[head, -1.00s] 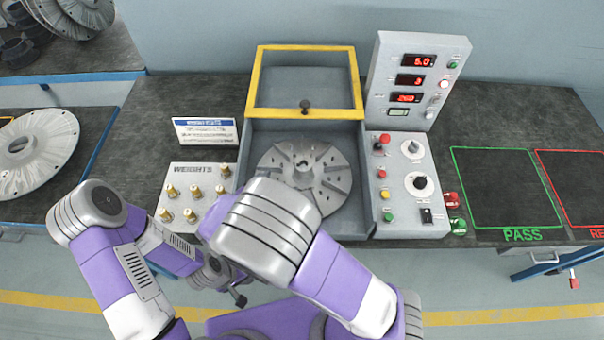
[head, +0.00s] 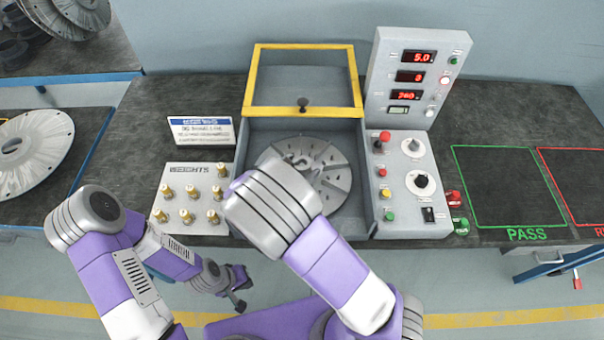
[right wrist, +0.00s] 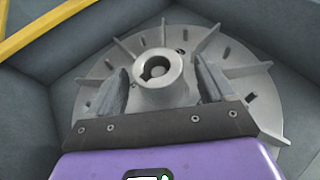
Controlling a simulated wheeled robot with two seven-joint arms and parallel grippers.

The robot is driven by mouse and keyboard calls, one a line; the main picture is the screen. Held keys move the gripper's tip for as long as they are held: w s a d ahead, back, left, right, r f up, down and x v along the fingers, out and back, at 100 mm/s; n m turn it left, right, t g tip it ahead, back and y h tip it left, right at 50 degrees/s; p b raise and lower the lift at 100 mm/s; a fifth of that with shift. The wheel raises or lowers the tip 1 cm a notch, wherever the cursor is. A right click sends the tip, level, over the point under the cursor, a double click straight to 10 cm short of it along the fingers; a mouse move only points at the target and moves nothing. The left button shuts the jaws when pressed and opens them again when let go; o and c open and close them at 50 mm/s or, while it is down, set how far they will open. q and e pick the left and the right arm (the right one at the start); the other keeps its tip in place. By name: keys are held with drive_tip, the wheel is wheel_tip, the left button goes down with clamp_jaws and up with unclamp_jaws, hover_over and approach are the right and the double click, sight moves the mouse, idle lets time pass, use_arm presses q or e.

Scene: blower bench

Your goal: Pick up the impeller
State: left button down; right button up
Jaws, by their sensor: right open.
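The impeller (head: 325,178) is a grey finned disc lying flat in the open grey well of the machine. Its raised hub with a keyed bore shows in the right wrist view (right wrist: 158,72). My right gripper (right wrist: 163,84) is open, with one finger on each side of the hub and small gaps visible. In the head view my right arm hides that gripper and part of the disc. My left gripper (head: 240,300) hangs low in front of the bench, away from the impeller; its finger opening is too small to judge.
The well's yellow-framed lid (head: 304,112) stands raised behind. A weights block (head: 188,195) with several brass pegs is at left, a control panel (head: 412,185) at right. The green PASS area (head: 508,188) is empty. Another disc (head: 35,150) lies on the left table.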

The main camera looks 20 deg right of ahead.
clamp_jaws()
idle(0.4)
drive_tip(key=shift+r, duration=0.1)
